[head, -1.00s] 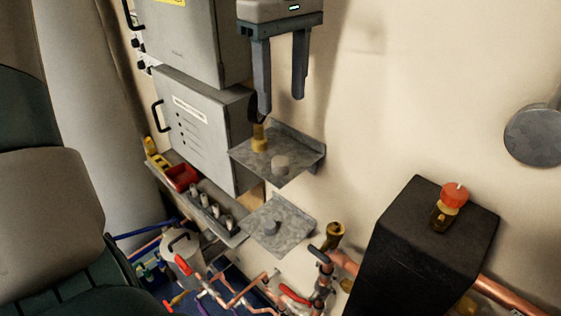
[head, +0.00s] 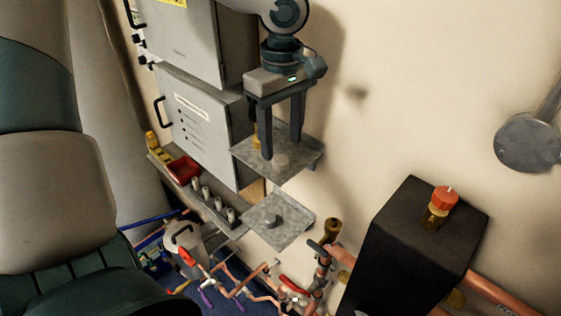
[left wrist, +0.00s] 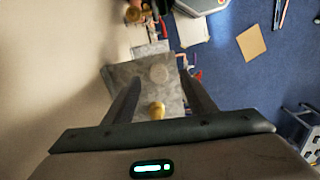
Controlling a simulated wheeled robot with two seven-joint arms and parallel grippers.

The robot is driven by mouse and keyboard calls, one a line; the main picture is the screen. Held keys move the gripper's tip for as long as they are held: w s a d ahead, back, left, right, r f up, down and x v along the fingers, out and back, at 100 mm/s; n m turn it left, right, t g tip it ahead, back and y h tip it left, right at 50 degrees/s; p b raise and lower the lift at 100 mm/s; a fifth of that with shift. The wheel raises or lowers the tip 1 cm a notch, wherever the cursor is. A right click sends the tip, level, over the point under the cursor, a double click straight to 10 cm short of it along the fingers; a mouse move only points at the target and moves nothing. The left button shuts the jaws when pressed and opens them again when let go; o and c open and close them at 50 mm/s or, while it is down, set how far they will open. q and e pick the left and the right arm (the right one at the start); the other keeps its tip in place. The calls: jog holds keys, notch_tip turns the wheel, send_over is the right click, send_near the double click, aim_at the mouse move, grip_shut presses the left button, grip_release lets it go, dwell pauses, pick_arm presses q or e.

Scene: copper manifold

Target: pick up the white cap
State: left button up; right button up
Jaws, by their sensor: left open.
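The white cap looks like a low, pale grey-white round piece (head: 281,160) on the upper metal wall shelf (head: 305,160). It also shows in the left wrist view as a pale disc (left wrist: 159,73) on the shelf, ahead of and between the finger lines. My left gripper (head: 281,150) is open and points down over this shelf, its fingers around or just above the cap. I cannot tell the exact height gap. A brass fitting (left wrist: 156,110) stands on the same shelf; in the head view the left finger partly hides it. My right gripper is not in view.
A lower shelf (head: 290,215) holds a grey knob-like piece (head: 272,222). Grey cabinets (head: 200,120) stand left of the gripper. A narrow ledge holds a red tray (head: 182,169) and several small cylinders. A black box (head: 420,240) with a red-topped valve (head: 440,205) stands right.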

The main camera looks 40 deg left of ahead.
aim_at(280, 158)
pick_arm(q)
jog(key=shift+w+a+f+p, duration=0.15)
jog(key=shift+a+f+p, duration=0.05)
jog(key=shift+f+p, duration=0.75)
jog(key=shift+w+a+f+p, duration=0.15)
jog(key=shift+f+p, duration=0.45)
jog(key=shift+f, duration=1.05)
jog(key=c, duration=1.1)
